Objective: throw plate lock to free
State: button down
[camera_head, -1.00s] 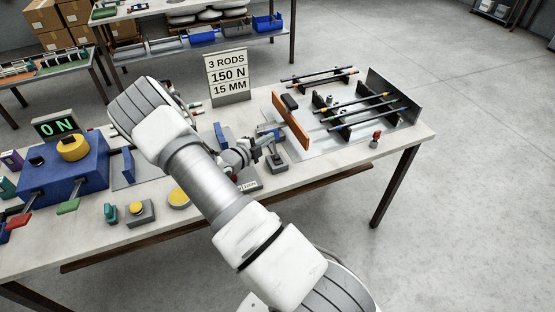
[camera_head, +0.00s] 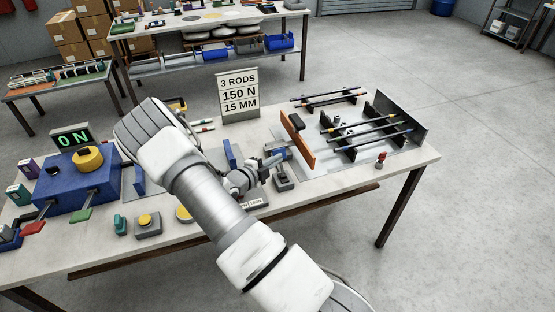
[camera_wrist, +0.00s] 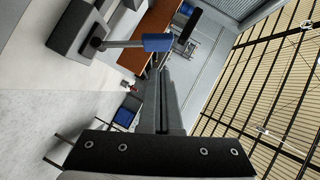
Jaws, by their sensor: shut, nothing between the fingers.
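A lever on a small grey base (camera_head: 284,182) stands at the table's middle, just right of my gripper; I take it to be the plate lock. In the wrist view a lever with a blue grip (camera_wrist: 157,42) reaches right from a grey block (camera_wrist: 75,28); I cannot tell for certain that it is the same lever. My gripper (camera_head: 268,165) is shut and empty, beside the lever in the head view. Its fingers (camera_wrist: 167,85) point toward the blue grip in the wrist view; contact cannot be told. My arm hides part of the table.
An orange upright plate (camera_head: 298,139) stands behind the lever, with a rack of black rods (camera_head: 370,130) to its right. A blue machine (camera_head: 80,185) and a display (camera_head: 72,138) reading 0 N are left. A sign (camera_head: 239,92) stands at the back. A small red-topped part (camera_head: 381,158) sits front right.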

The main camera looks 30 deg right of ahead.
jog(key=r+v, duration=0.1)
jog(key=v, duration=0.9)
jog(key=shift+s+a+b, duration=0.15)
jog(key=shift+s+b, duration=0.05)
jog(key=shift+b, duration=0.15)
